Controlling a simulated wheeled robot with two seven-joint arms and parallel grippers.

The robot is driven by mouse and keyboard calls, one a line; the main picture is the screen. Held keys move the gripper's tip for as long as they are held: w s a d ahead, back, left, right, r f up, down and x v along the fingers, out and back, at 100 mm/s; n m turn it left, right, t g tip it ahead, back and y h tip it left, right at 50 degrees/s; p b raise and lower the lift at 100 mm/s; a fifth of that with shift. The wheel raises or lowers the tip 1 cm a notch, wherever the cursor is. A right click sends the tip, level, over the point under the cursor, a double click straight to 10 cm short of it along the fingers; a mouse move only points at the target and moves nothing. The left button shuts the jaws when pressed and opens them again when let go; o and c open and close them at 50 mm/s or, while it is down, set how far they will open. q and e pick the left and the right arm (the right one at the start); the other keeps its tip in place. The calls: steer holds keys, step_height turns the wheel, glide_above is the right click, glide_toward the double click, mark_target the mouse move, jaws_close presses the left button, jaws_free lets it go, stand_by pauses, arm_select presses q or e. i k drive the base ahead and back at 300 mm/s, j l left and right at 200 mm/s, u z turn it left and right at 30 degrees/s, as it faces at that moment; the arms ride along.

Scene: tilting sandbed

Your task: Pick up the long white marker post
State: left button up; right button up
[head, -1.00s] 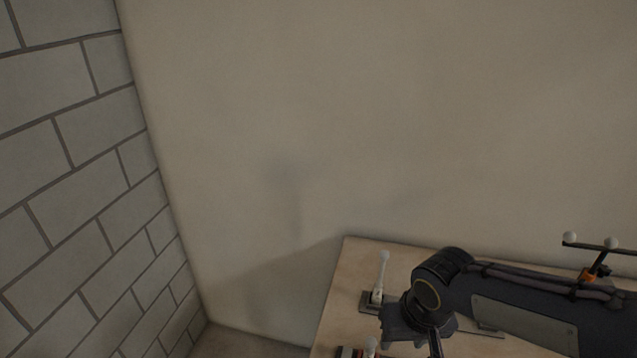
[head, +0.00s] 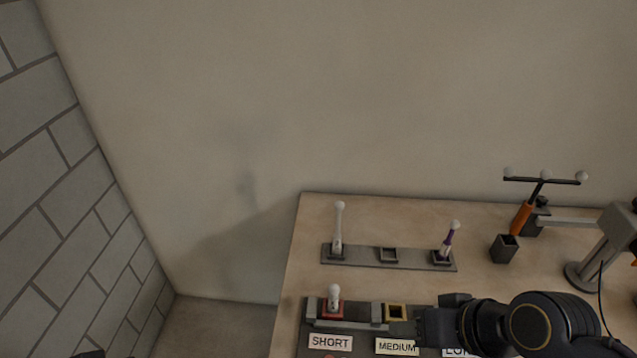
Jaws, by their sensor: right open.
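The long white marker post (head: 338,232), topped by a white ball, stands upright in the left socket of the grey rack (head: 362,257) near the back of the table. My right gripper (head: 428,326) comes in from the lower right over the front board, to the right of the post and nearer to me, apart from it. It is open, with nothing seen between its fingers.
A short white post (head: 334,298) stands in the red socket above the SHORT label (head: 330,342). An orange-handled tool (head: 522,217), a dark cup (head: 504,248) and a grey stand (head: 587,275) are at right.

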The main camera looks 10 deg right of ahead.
mark_target(340, 206)
steer(key=k+j+z, duration=0.4)
steer(key=j, duration=0.2)
steer(key=i+j+z, duration=0.3)
steer(key=i+j, duration=0.15)
steer(key=j, duration=0.3)
steer(key=i+j+z, duration=0.3)
steer(key=j, duration=0.5)
steer(key=i+j, duration=0.35)
steer(key=i, duration=0.2)
steer(key=i+z, duration=0.05)
